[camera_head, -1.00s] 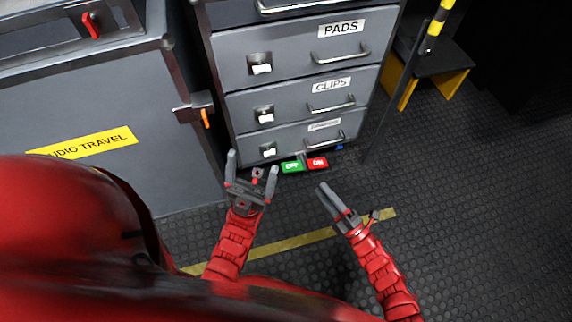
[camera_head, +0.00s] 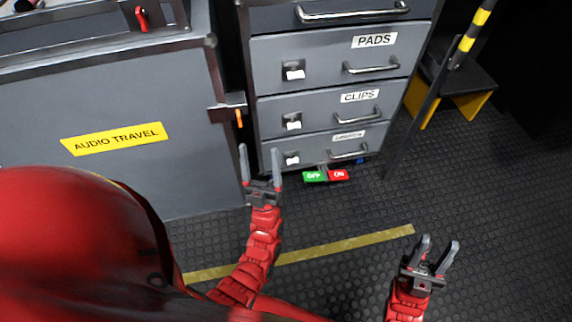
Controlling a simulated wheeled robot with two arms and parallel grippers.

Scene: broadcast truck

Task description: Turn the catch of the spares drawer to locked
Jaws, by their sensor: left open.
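The grey drawer unit has a drawer labelled PADS (camera_head: 335,57), a CLIPS drawer (camera_head: 335,103) and a bottom drawer (camera_head: 318,147) whose small label I cannot read clearly. Each has a white-tipped catch at its left; the bottom drawer's catch (camera_head: 291,158) is in plain view, but I cannot tell its setting. All three drawers look closed. My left gripper (camera_head: 260,150) is open and empty, fingers pointing up the picture, just left of the bottom catch and apart from it in the picture. My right gripper (camera_head: 439,243) is open and empty over the floor at lower right.
A green and red OFF/ON piece (camera_head: 326,175) sits at the foot of the unit. A grey case (camera_head: 110,175) labelled AUDIO TRAVEL stands at left, with an orange-tipped latch (camera_head: 239,118). A black step (camera_head: 462,80) and striped pole stand at right. Open floor lies in front.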

